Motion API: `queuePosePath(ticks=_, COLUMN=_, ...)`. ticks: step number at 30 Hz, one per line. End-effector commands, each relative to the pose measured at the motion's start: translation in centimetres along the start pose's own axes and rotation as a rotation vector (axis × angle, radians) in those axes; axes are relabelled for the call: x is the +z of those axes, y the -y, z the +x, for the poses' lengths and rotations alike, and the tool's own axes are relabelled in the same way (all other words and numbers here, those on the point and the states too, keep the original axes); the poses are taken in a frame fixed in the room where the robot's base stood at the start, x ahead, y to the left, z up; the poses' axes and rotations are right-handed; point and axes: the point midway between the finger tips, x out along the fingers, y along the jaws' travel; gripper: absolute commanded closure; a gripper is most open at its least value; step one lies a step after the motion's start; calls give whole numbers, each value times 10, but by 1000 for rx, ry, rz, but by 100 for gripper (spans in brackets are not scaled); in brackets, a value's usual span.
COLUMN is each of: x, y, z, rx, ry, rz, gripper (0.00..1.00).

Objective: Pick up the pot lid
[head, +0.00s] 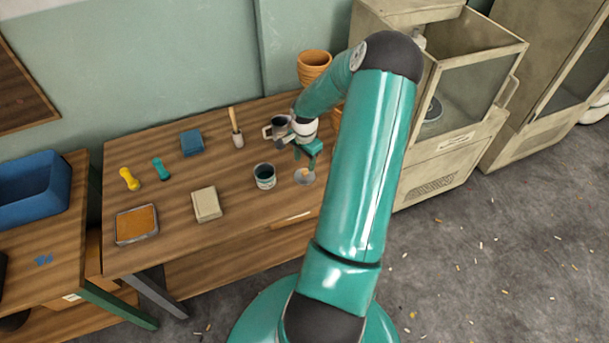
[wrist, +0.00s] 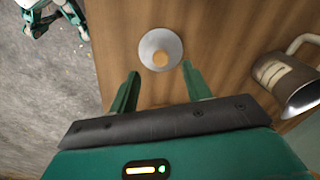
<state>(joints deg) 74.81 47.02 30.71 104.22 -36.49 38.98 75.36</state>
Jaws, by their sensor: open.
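The pot lid (head: 305,178) is a small grey disc with a tan knob, lying on the wooden table near its front right edge. In the wrist view the lid (wrist: 160,48) lies flat just beyond my fingertips, roughly centred between them. My gripper (head: 309,156) is above the table, just behind and over the lid in the head view. In the wrist view my gripper (wrist: 161,72) has its two green fingers wide apart with nothing between them. The fingers do not appear to touch the lid.
A metal mug (wrist: 291,83) stands to the right in the wrist view. In the head view a dark cup (head: 264,176) stands left of the lid. Beige (head: 207,204) and blue (head: 192,142) blocks lie farther left. Orange pots (head: 314,65) stand at the back.

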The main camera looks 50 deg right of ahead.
Motion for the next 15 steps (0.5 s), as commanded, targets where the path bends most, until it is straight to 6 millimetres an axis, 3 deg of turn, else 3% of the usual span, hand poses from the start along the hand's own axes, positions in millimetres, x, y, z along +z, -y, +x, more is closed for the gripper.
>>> queuePosePath(ticks=9, x=0, y=0, z=42, rx=0, ry=2, rz=-1, gripper=52)
queuePosePath(ticks=15, x=0, y=1, z=47, rx=-1, ry=0, rz=-1, gripper=52)
